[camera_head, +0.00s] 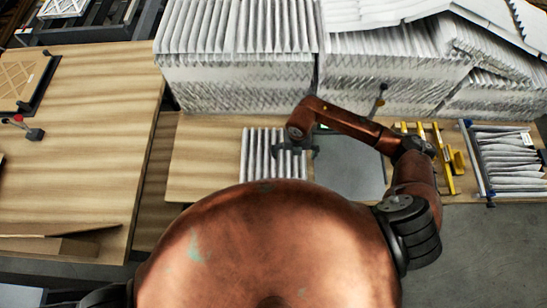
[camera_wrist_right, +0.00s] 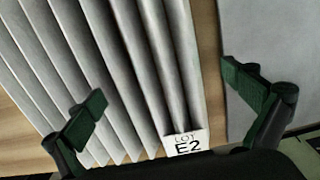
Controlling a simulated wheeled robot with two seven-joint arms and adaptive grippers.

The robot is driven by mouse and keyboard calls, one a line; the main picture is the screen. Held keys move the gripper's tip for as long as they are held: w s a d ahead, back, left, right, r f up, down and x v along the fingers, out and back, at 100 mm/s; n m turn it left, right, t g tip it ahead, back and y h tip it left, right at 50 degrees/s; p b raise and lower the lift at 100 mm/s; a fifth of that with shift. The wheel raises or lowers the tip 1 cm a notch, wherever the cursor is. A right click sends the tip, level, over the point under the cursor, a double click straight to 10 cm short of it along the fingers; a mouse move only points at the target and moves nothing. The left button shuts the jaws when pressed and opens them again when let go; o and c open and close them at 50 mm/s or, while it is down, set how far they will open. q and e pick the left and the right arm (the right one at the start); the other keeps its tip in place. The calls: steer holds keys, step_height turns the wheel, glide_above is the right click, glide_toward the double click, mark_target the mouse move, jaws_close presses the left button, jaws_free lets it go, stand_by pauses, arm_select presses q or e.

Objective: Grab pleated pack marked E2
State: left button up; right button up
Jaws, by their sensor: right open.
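The pleated pack marked E2 (camera_head: 258,152) is a small white folded block lying on the wooden table in the head view. In the right wrist view the pack (camera_wrist_right: 120,70) fills the left and middle, and its white label reads "LOT E2" near the bottom. My right gripper (camera_head: 296,151) hangs over the pack's right part. In the wrist view the right gripper (camera_wrist_right: 168,110) is open, one finger over the pleats and the other right of the pack, over a grey sheet. Whether either finger touches anything is unclear. My left gripper is not visible.
A grey flat plate (camera_head: 350,166) lies just right of the pack. Large stacks of white pleated filters (camera_head: 240,85) stand behind. Yellow bars (camera_head: 440,155) and a rack of white packs (camera_head: 505,160) are at right. A second wooden table (camera_head: 90,130) lies left across a gap.

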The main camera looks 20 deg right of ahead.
steer(key=c, duration=1.1)
